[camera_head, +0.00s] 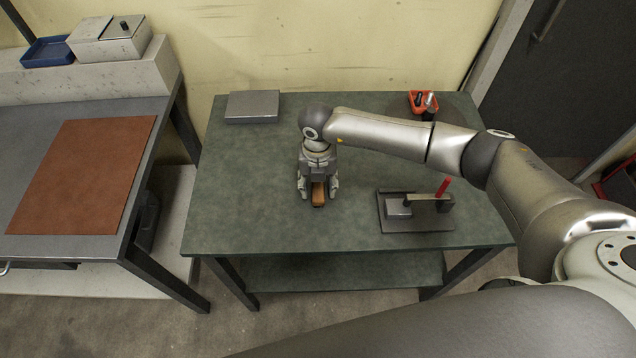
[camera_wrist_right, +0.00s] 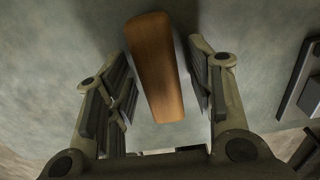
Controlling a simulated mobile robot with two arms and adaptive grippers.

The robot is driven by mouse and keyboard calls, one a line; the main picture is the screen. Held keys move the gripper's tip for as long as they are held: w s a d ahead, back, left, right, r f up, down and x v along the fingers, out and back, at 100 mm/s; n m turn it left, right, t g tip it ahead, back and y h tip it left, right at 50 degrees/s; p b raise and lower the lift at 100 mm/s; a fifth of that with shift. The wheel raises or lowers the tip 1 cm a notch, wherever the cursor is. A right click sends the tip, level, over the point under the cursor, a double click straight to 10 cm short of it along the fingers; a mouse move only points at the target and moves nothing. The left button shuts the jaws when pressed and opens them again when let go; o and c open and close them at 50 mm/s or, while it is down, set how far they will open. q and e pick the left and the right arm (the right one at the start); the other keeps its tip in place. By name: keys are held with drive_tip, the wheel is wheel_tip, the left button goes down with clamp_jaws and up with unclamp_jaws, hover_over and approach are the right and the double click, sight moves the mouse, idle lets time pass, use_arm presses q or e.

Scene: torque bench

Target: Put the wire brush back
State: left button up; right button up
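The wire brush shows as an orange-brown wooden handle (camera_head: 319,199) lying on the green bench top (camera_head: 250,200), left of the bench's middle front. Its bristles are hidden from both views. My right gripper (camera_head: 318,194) points down over it, one finger on each side. In the right wrist view the wooden handle (camera_wrist_right: 153,65) lies between the spread fingers (camera_wrist_right: 162,80), with a visible gap on each side. The gripper is open and holds nothing. My left gripper is in neither view.
A dark plate with a grey block and a red-handled part (camera_head: 443,188) stands right of the gripper. An orange-red bin (camera_head: 414,108) with small items is at the back right, a grey flat box (camera_head: 252,106) at the back left. A side table with a brown mat (camera_head: 85,175) is left.

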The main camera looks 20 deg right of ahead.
sight(318, 185)
drive_tip(key=shift+r, duration=0.55)
wheel_tip(318, 185, up, 11)
drive_tip(key=b, duration=0.3)
drive_tip(key=shift+r, duration=0.15)
drive_tip(key=shift+s, duration=0.1)
